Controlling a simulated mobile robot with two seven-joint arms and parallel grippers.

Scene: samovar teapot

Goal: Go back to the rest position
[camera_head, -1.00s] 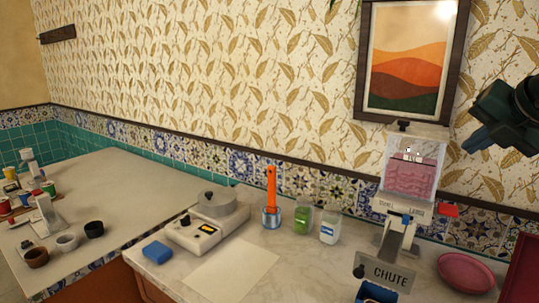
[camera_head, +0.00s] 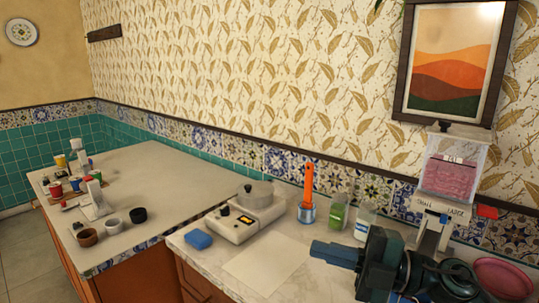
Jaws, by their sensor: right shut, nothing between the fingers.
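My right gripper (camera_head: 335,254) reaches in from the lower right of the head view. Its fingers point left, in front of the dispenser and the jars, and it looks shut and empty. My left gripper is outside the view.
The counter holds a white scale (camera_head: 232,226), a blue sponge (camera_head: 198,239), a paper sheet (camera_head: 265,266), an orange-handled tool (camera_head: 308,188), a green jar (camera_head: 338,213), a pink-filled dispenser (camera_head: 449,178) and a pink bowl (camera_head: 503,279). Cups and spools stand on the left table (camera_head: 165,187).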

